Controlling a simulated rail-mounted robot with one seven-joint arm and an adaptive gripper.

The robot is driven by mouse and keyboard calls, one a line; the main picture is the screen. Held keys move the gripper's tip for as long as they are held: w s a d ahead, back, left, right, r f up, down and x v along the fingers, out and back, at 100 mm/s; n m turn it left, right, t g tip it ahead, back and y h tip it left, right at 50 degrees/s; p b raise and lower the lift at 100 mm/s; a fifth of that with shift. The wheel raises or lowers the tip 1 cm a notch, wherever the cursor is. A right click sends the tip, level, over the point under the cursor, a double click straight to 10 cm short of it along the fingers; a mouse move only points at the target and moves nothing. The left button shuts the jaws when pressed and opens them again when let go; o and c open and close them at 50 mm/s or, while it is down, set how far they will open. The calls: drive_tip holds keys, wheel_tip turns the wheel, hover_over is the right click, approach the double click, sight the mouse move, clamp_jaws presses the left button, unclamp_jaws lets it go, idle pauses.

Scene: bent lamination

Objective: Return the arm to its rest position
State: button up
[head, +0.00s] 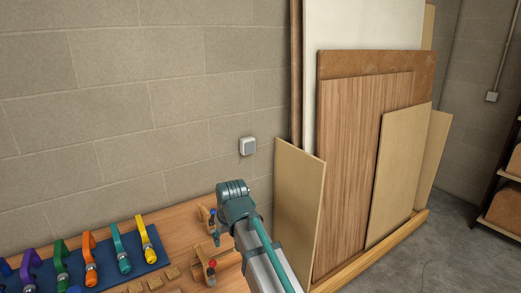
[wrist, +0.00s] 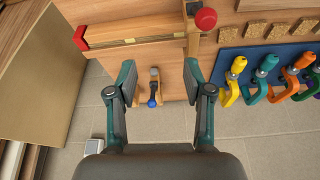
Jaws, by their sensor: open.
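My arm (head: 262,262) shows in the head view over the right end of the wooden workbench (head: 190,236), with a teal joint at its top; the gripper cannot be made out there. In the wrist view my gripper (wrist: 158,78) is open, its two dark teal fingers spread apart. Nothing is held between them. A small wooden clamp with a blue tip (wrist: 152,90) at the bench edge appears in the gap between the fingers, below them and apart.
A blue mat (head: 130,272) carries several coloured clamps. A wooden bar clamp with a red knob (wrist: 206,18) lies near small wooden blocks (wrist: 256,30). Sheet panels (head: 360,160) lean on the wall at the right. A shelf (head: 508,170) stands far right; floor before it is free.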

drive_tip(key=s+d+f+m+g+h, duration=0.1)
drive_tip(key=s+d+f+m, duration=0.2)
drive_tip(key=d+f, duration=1.65)
drive_tip(key=s+d+f+m+g+h, duration=0.1)
drive_tip(key=s+d+f+m+g, duration=0.15)
drive_tip(key=s+d+f, duration=0.9)
drive_tip(key=s+f+g+b, duration=0.1)
drive_tip(key=s+f+g, duration=0.2)
drive_tip(key=s+f, duration=0.8)
drive_tip(key=s+d+f+g+b, duration=0.1)
drive_tip(key=s+f+g+b, duration=0.1)
drive_tip(key=s+f, duration=1)
drive_tip(key=s+g, duration=0.1)
drive_tip(key=s, duration=0.5)
drive_tip(key=shift+m, duration=0.35)
drive_tip(key=shift+f+g, duration=0.1)
drive_tip(key=shift+g, duration=0.15)
